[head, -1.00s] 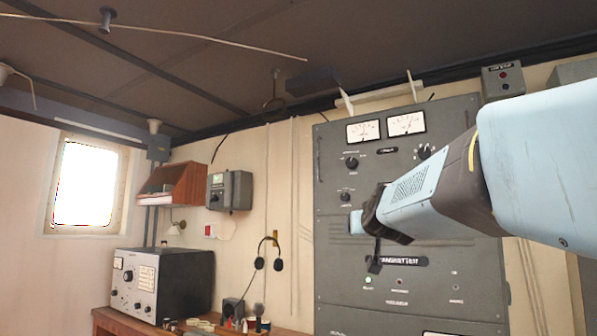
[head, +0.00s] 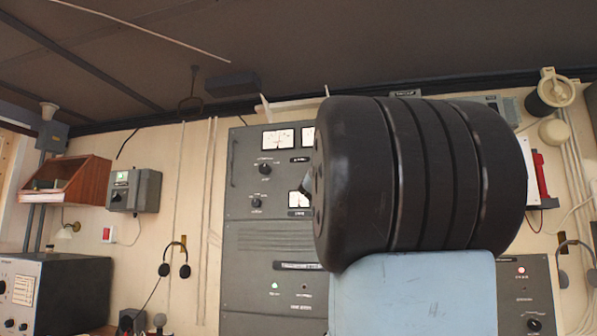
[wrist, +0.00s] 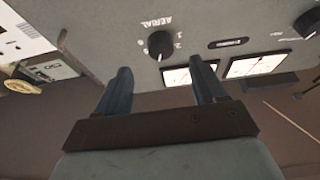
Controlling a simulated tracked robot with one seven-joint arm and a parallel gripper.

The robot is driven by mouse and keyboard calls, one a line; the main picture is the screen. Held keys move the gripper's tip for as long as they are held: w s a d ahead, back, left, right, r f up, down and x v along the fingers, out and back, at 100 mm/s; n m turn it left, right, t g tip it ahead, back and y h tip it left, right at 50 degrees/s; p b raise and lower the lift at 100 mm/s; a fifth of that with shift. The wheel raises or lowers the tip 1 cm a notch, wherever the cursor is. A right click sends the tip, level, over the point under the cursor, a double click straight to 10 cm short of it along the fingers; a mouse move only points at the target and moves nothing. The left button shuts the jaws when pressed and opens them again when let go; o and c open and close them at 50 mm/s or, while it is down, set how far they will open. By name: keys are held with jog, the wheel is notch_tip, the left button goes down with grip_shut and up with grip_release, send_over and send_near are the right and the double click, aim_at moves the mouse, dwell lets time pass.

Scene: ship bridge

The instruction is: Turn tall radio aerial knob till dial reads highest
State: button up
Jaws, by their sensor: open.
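The tall radio (head: 262,245) is a grey cabinet with meters, knobs and a green lamp, partly hidden behind my arm in the head view. In the wrist view, where the lettering is upside down, the black aerial knob (wrist: 160,45) sits under the word AERIAL. My gripper (wrist: 160,65) is open and empty, its two fingers on either side of the knob's line and apart from it. Two white dials show in the wrist view (wrist: 258,66), the nearer partly behind a finger. A dial also shows in the head view (head: 278,139). Their readings are too small to tell.
Another black knob (wrist: 305,24) is at the wrist view's right edge. A grey wall box (head: 134,190), wooden shelf (head: 80,183) and headphones (head: 174,262) are at left. A red handset (head: 541,174) hangs at right.

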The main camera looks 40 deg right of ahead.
jog(key=x, duration=0.7)
jog(key=shift+w, duration=0.15)
jog(key=c, duration=1.1)
jog(key=shift+o, duration=0.2)
jog(key=shift+r, duration=0.1)
